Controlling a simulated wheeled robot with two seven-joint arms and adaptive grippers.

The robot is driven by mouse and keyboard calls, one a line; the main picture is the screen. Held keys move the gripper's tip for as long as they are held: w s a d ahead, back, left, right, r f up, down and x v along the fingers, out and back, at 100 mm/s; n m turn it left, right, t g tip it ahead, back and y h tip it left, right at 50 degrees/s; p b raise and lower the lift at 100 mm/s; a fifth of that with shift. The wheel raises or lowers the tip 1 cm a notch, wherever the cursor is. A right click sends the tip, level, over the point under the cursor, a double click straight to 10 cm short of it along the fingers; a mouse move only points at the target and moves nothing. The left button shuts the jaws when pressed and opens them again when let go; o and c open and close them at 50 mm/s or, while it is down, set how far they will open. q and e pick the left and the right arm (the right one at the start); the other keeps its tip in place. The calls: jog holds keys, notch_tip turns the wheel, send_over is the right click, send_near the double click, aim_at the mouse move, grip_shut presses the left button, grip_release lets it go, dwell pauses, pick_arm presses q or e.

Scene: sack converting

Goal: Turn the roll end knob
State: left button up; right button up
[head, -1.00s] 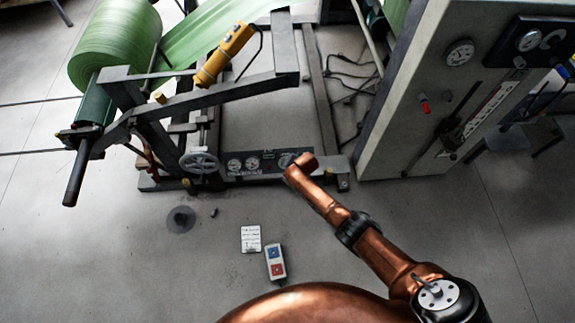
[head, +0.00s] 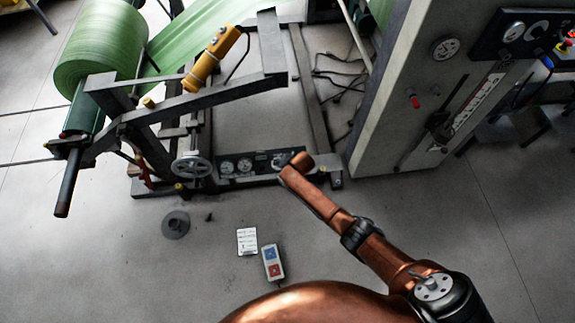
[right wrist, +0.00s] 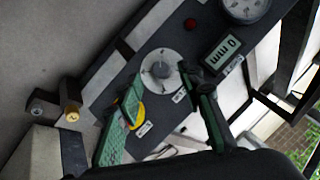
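A dark control panel (head: 235,180) sits low on the front of the roll stand in the head view. In the right wrist view the panel (right wrist: 112,92) carries a round silver knob (right wrist: 160,68) with a raised centre grip. I cannot tell whether this is the roll end knob. My right gripper (right wrist: 161,84) is open, its green-padded fingers on either side of the knob in the picture. No contact shows. In the head view the end of my copper right arm (head: 300,163) covers part of the panel, hiding the fingers. My left gripper is not in view.
A "0 mm" display (right wrist: 222,52), a gauge (right wrist: 245,8) and a red button (right wrist: 190,23) are near the knob. The stand holds a green roll (head: 100,50) and a handwheel (head: 192,166). A grey cabinet (head: 395,100) stands right. A pendant (head: 273,262) lies on the floor.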

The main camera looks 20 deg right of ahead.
jog(key=v, duration=0.8)
jog(key=shift+s+r, duration=0.25)
jog(key=shift+r, duration=0.05)
jog(key=shift+d, duration=0.1)
